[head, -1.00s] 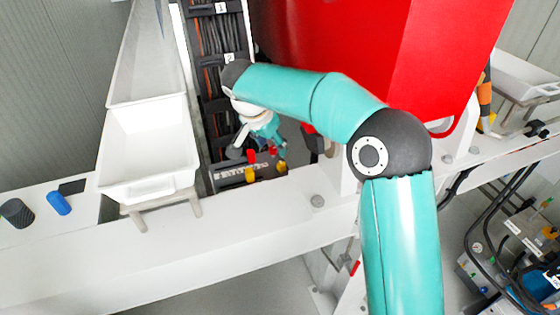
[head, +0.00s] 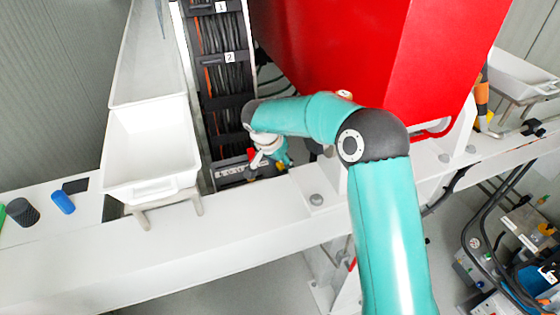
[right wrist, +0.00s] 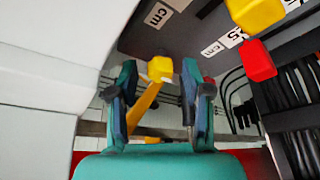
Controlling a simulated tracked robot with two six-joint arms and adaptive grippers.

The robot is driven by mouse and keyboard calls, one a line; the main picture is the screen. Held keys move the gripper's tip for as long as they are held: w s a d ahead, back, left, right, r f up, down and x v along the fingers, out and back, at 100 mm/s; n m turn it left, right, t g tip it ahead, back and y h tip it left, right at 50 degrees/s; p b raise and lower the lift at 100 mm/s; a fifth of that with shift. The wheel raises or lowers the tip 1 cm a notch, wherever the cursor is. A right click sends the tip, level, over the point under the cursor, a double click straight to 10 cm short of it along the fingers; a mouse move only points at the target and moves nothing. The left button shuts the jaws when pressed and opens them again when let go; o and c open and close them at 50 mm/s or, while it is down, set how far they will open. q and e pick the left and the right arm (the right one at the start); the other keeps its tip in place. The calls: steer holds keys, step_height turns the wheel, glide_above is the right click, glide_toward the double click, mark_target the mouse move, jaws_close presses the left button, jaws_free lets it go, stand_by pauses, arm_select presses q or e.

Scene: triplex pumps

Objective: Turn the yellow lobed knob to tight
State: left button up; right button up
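In the right wrist view, a yellow knob (right wrist: 160,68) shows between the tips of my right gripper (right wrist: 158,88). The two fingers stand apart on either side of it, and I cannot tell whether either touches it. A yellow bar slants down from the knob between the fingers. A second, blocky yellow knob (right wrist: 255,12) and a red one (right wrist: 258,60) are at upper right. In the head view my right gripper (head: 270,160) is low over the panel behind the white beam, largely covering the knobs. My left gripper is not in view.
The red housing (head: 380,55) rises close behind my right arm. A cable channel (head: 218,95) runs up beside the panel. A white bin (head: 150,150) stands left of it. The white beam (head: 240,235) crosses in front. A blue cylinder (head: 63,202) lies at far left.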

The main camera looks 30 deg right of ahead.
jaws_close()
steer(key=shift+d, duration=0.1)
